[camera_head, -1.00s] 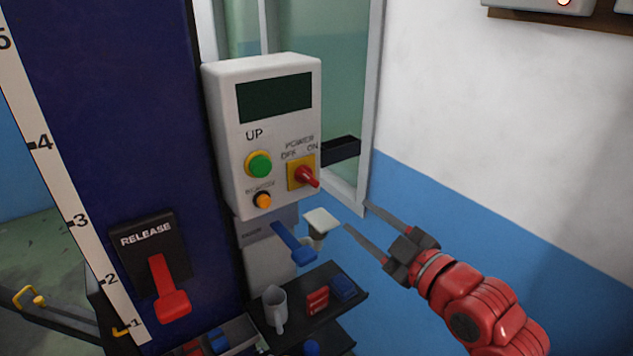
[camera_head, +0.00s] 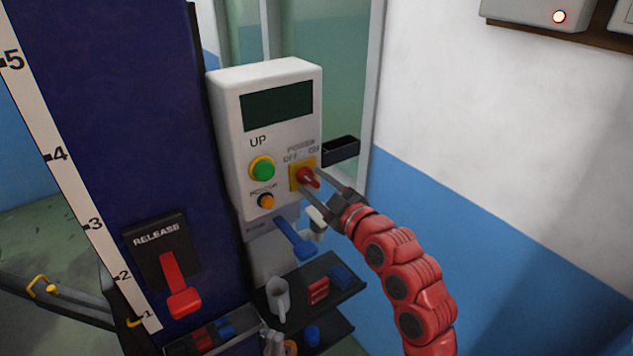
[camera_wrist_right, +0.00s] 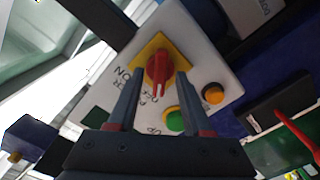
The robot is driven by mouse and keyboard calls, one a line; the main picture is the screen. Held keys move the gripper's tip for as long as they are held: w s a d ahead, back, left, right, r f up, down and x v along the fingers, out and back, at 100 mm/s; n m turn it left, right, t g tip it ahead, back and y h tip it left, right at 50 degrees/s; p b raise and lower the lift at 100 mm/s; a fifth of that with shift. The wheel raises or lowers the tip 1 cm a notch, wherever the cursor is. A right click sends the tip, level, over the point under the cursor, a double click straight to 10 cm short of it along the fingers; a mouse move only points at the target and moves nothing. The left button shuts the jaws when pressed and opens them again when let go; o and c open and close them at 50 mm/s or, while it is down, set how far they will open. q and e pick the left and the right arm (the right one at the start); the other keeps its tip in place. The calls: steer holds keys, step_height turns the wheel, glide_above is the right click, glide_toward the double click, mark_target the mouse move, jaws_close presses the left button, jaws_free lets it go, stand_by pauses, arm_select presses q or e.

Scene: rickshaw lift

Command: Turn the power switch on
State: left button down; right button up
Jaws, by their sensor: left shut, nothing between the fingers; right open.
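The power switch is a red knob (camera_head: 308,177) on a yellow plate on the front of the white control box (camera_head: 232,130). OFF is printed at its upper left and ON at its upper right. The knob also shows in the right wrist view (camera_wrist_right: 158,68), with a pale line on it. I cannot tell for sure which label it is set to. My right gripper (camera_head: 325,182) is open, its fingertips close to the switch. In the right wrist view the gripper (camera_wrist_right: 159,72) has one finger on each side of the knob; contact is not clear. My left gripper is not in view.
A green button (camera_head: 262,169) and an orange button (camera_head: 266,201) sit left of the switch. A blue lever (camera_head: 294,240) and small shelves (camera_head: 300,285) lie below. A red release lever (camera_head: 178,285) is on the blue column. The space to the right is clear.

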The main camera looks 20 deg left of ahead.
jaws_close()
stand_by(0.4)
